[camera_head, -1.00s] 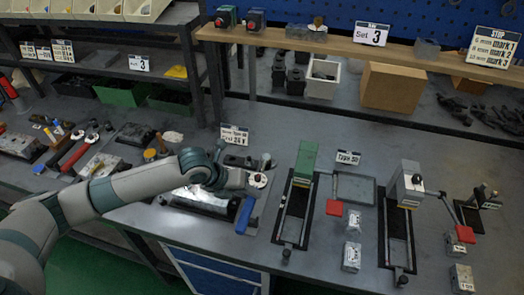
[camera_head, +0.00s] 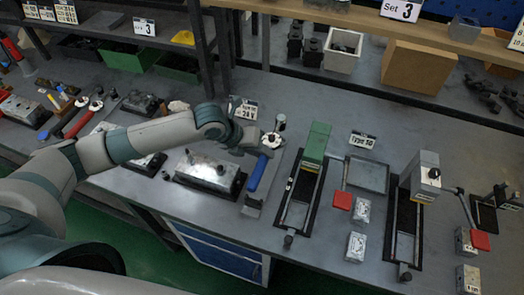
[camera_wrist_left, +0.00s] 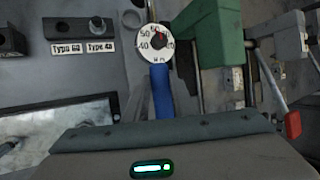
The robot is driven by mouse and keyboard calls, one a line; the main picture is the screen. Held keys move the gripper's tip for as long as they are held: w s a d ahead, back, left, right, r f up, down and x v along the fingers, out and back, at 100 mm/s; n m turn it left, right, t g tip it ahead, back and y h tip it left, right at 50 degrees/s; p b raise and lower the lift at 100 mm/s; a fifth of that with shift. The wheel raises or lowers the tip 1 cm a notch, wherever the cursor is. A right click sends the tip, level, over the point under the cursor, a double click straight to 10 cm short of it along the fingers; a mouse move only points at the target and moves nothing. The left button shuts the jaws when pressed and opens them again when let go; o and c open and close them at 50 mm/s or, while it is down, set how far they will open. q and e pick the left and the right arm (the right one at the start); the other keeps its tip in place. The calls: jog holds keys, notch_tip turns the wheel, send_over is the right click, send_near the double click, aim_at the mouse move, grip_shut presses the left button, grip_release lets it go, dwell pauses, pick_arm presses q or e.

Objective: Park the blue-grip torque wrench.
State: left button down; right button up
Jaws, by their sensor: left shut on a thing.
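The blue-grip torque wrench (camera_head: 257,174) shows left of the green clamp fixture, its blue grip slanting down toward the front of the bench. Its white round dial (camera_head: 270,140) is at the upper end. My left gripper (camera_head: 258,143) is at the wrench just below the dial, shut on it; the fingers are largely hidden. In the left wrist view, the dial (camera_wrist_left: 156,43) faces the camera with numbers and a red mark, and the blue grip (camera_wrist_left: 162,92) runs down behind my gripper's body. I cannot tell whether the wrench touches the bench. My right gripper is out of view.
The green clamp fixture (camera_head: 317,144) stands close right of the wrench. A metal valve block (camera_head: 208,172) lies to its left. A grey flat piece (camera_head: 253,205) lies below the grip. A shallow grey tray (camera_head: 368,174) and a grey clamp fixture (camera_head: 427,170) are further right.

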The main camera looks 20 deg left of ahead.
pick_arm(q)
jog(key=shift+r, duration=0.1)
jog(key=shift+f+b, duration=1.45)
jog(key=shift+f, duration=1.05)
jog(key=shift+f+b, duration=1)
jog(key=shift+f, duration=1)
dwell(0.3)
jog(key=c, duration=1.4)
grip_release()
jog(key=shift+s, duration=0.1)
jog(key=shift+f, duration=0.1)
